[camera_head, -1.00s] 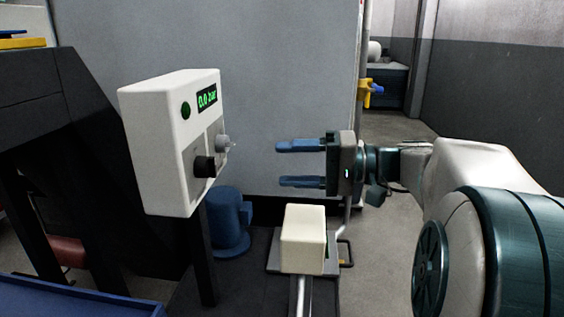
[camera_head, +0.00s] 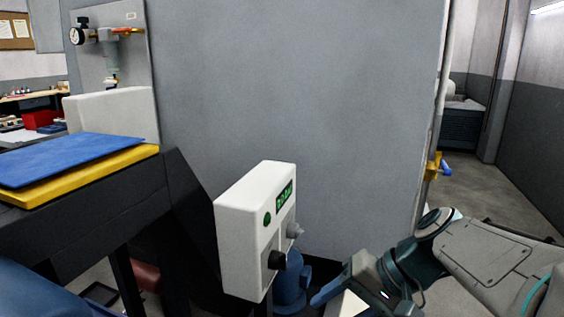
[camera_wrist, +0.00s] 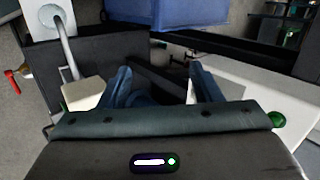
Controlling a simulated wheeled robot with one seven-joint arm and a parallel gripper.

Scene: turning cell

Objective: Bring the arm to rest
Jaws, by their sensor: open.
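My gripper (camera_wrist: 158,88) is open and empty in the wrist view, its two blue fingers apart with nothing between them. In the head view my gripper (camera_head: 330,290) is low at the bottom, right of the white control box (camera_head: 245,240), and partly cut off by the frame edge. The box has a green display, a green button, a black knob and a grey knob. A white box also shows at the right of the wrist view (camera_wrist: 265,110), close beside the right finger.
A black bench with a blue mat (camera_head: 70,158) on a yellow board stands at left. A blue cylindrical thing (camera_head: 290,288) is behind the control box. A grey cabinet wall (camera_head: 300,110) fills the middle. Open floor (camera_head: 490,190) lies at the right.

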